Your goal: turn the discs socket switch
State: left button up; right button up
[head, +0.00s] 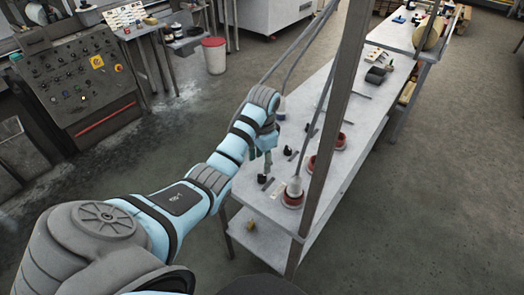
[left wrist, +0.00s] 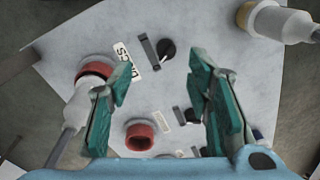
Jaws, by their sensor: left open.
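The discs label (left wrist: 127,62), a white plate with dark letters, lies on the pale bench top in the left wrist view. Beside it are a dark slotted plate (left wrist: 149,51) and a round black switch knob (left wrist: 167,50) with a light mark. In the head view the black knob (head: 263,179) shows just below my left gripper (head: 267,157). My left gripper's green fingers (left wrist: 160,66) are open and empty in the wrist view, apart from the knob, which appears between and beyond the fingertips. My right gripper is not in view.
A red socket with a white plug (head: 294,188) stands near the bench's front end. Other red sockets (head: 341,141) and black switches (head: 288,151) sit farther along the bench (head: 257,198). A dark upright post (head: 338,110) rises at the bench's right side. A control console (head: 76,85) stands left.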

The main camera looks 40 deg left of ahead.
aim_at(262, 175)
pick_arm(q)
notch_tip(262, 175, up, 4)
jog(key=w+a, duration=0.1)
jog(key=w, duration=0.1)
jog(key=shift+h, duration=0.4)
notch_tip(262, 175, down, 14)
jog(key=b, duration=0.3)
jog(key=shift+s+a+b, duration=0.1)
jog(key=shift+b, duration=0.3)
grip_shut()
